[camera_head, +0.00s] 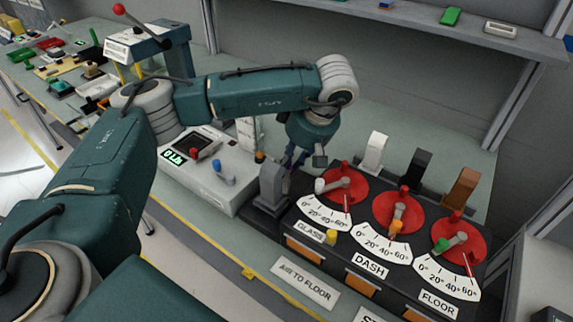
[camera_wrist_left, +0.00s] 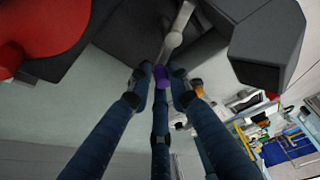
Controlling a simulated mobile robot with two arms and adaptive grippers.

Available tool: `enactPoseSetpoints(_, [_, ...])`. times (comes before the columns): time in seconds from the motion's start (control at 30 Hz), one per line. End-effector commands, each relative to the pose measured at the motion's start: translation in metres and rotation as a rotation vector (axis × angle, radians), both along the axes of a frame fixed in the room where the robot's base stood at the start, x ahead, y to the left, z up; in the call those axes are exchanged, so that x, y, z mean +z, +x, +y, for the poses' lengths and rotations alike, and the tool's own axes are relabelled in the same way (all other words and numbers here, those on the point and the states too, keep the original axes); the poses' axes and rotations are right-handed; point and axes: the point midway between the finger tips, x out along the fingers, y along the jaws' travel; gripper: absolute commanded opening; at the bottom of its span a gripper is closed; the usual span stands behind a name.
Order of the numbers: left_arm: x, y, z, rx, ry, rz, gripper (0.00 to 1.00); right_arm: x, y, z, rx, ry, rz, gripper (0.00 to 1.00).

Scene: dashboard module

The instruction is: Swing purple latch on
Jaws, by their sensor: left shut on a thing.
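The purple latch knob (camera_wrist_left: 162,77) shows in the left wrist view between my fingertips, with a pale grey lever (camera_wrist_left: 174,40) rising beyond it. My left gripper (camera_wrist_left: 161,74) is shut on the purple latch. In the head view my left gripper (camera_head: 291,161) reaches down behind the dark grey block (camera_head: 270,188) at the left end of the dial panel. The purple knob is hidden there by the gripper and block. My right gripper is not in view.
The dial panel (camera_head: 380,210) carries red dials labelled GLASS, DASH and FLOOR. White, black and brown upright blocks (camera_head: 374,152) stand behind them. A white box (camera_head: 210,165) with a green display stands at the left. A shelf (camera_head: 400,14) runs above the bench.

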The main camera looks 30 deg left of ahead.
Motion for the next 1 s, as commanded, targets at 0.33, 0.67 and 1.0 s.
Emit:
enactPoseSetpoints(0.33, [-0.004, 0.0, -0.012, -0.284, -0.002, 0.002, 0.0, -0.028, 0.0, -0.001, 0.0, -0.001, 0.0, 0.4])
enactPoseSetpoints(0.67, [-0.003, -0.001, -0.017, -0.432, -0.002, 0.004, 0.0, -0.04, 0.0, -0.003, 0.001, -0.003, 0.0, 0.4])
enactPoseSetpoints(1.0, [-0.001, -0.001, -0.019, -0.468, -0.002, 0.005, 0.0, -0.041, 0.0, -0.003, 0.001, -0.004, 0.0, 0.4])
